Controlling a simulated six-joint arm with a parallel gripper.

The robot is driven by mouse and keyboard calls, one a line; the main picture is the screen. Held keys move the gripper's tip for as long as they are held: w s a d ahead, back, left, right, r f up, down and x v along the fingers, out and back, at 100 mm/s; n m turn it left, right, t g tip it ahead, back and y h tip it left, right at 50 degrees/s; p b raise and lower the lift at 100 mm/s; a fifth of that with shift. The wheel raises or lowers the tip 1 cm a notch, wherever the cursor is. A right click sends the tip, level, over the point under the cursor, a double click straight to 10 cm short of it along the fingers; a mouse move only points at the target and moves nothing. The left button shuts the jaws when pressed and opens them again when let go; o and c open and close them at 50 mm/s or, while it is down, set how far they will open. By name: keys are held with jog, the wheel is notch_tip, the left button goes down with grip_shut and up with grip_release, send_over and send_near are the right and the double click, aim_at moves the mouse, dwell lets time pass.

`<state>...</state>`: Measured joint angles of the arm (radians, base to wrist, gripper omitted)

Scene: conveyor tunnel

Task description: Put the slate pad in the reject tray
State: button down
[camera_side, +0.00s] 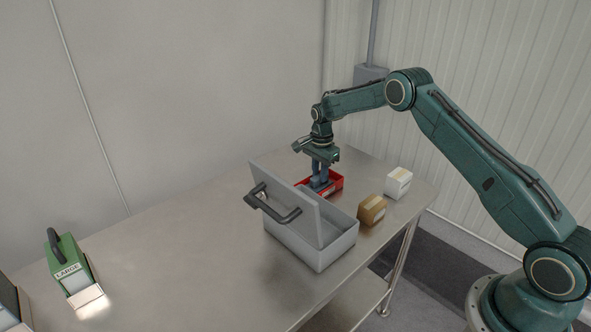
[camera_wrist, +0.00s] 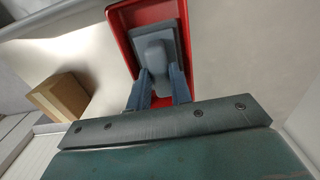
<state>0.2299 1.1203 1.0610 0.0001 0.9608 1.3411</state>
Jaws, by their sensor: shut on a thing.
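My gripper (camera_wrist: 158,90) points down over the red tray (camera_wrist: 117,42) in the wrist view, its two blue-grey fingers shut on the handle of the slate pad (camera_wrist: 171,33). The pad is a flat dark grey plate with a lighter rounded grip. It lies within the tray's outline; I cannot tell whether it touches the tray floor. In the side view my gripper (camera_side: 318,175) is at the red tray (camera_side: 336,184), behind the raised lid of a grey box, which hides part of the tray and pad.
The grey box (camera_side: 312,257) stands with its handled lid (camera_side: 283,193) open. A brown carton (camera_side: 371,210) and a white carton (camera_side: 398,182) stand to the right, near the table edge. A green holder marked LARGE (camera_side: 66,262) is at far left. The table's middle left (camera_side: 180,240) is clear.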

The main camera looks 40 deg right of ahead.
aim_at(319, 175)
jog(key=shift+f, duration=0.1)
jog(key=c, duration=1.3)
grip_release()
jog(key=shift+o, duration=0.2)
notch_tip(319, 175, up, 12)
jog(key=shift+r, duration=0.25)
